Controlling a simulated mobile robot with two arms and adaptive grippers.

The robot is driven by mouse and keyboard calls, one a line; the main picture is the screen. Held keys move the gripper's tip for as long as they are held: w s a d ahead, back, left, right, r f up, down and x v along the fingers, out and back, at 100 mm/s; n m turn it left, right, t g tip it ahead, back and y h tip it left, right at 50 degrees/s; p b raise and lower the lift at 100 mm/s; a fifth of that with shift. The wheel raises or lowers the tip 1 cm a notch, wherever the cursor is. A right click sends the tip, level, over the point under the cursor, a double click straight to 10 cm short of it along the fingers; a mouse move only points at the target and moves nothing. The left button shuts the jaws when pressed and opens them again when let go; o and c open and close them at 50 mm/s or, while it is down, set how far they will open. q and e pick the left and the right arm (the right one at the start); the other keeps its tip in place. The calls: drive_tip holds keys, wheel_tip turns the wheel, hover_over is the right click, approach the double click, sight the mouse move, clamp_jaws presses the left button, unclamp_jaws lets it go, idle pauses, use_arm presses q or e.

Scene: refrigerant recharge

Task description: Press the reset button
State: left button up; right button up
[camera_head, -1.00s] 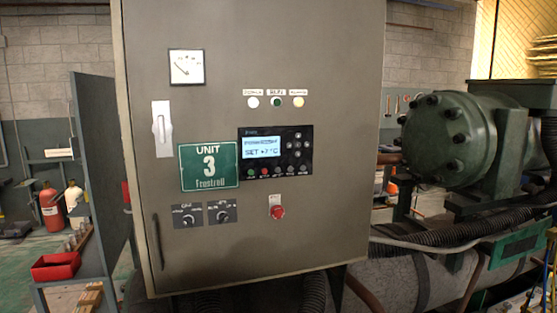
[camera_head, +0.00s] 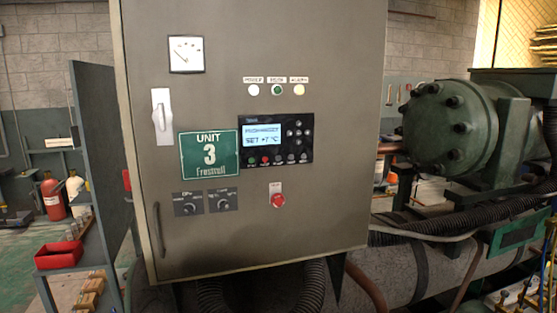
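A grey control cabinet (camera_head: 330,220) fills the middle of the view, its door facing me. A controller panel (camera_head: 276,140) on it has a lit display and several small buttons along its bottom edge and right side. One small button in the bottom row is red (camera_head: 265,160). Below the panel is a larger red push button (camera_head: 278,200) with a small label above it. The labels are too small to read, so I cannot tell which one is marked reset. Neither of my grippers is in view.
The door also has a gauge (camera_head: 187,54), a white lever (camera_head: 162,117), three indicator lamps (camera_head: 278,90) and a handle (camera_head: 160,229). Green compressor machinery (camera_head: 450,125) stands at the right. A red bin (camera_head: 58,255) and a red cylinder (camera_head: 53,198) are at the left.

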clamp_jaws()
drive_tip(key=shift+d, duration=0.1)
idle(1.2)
